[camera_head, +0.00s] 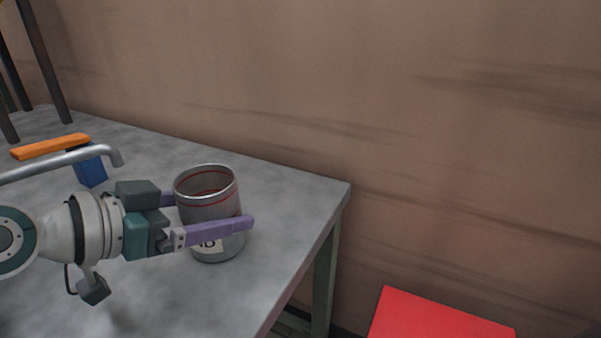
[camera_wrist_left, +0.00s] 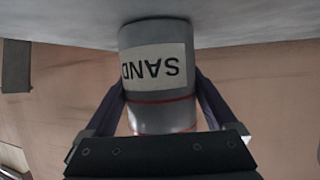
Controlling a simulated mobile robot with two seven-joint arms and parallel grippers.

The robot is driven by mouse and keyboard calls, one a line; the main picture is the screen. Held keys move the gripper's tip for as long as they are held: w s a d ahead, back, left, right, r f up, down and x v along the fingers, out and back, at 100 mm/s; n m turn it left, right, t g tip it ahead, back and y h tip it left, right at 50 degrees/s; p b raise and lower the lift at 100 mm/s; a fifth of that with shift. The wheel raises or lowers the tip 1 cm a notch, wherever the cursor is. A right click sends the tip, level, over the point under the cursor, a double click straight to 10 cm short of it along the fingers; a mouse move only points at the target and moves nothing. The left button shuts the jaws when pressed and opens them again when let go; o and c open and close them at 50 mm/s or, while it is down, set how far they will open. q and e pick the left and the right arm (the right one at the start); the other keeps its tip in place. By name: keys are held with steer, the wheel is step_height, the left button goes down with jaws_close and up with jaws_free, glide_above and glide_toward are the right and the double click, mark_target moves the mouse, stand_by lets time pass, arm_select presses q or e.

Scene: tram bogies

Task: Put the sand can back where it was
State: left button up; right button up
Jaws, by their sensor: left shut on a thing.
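The sand can (camera_head: 208,188) is a grey metal cylinder with red bands and an open top. It is upright at the right part of the grey table, and its base appears to be on the tabletop. My left gripper (camera_head: 212,214) comes in from the left, with its purple fingers on both sides of the can, shut on it. In the left wrist view the can (camera_wrist_left: 160,115) appears upside down between the fingers (camera_wrist_left: 163,100), with its white SAND label showing. My right gripper is in neither view.
The grey table (camera_head: 290,210) ends in a corner just right of the can. An orange-handled tool (camera_head: 50,146) and a blue block (camera_head: 90,172) lie behind my arm. A bent metal bar (camera_head: 60,160) is near them. A red surface (camera_head: 435,318) is low at the right. A brown wall stands behind.

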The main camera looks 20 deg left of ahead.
arm_select(q)
steer(key=shift+f, duration=0.1)
steer(key=o, duration=1.1)
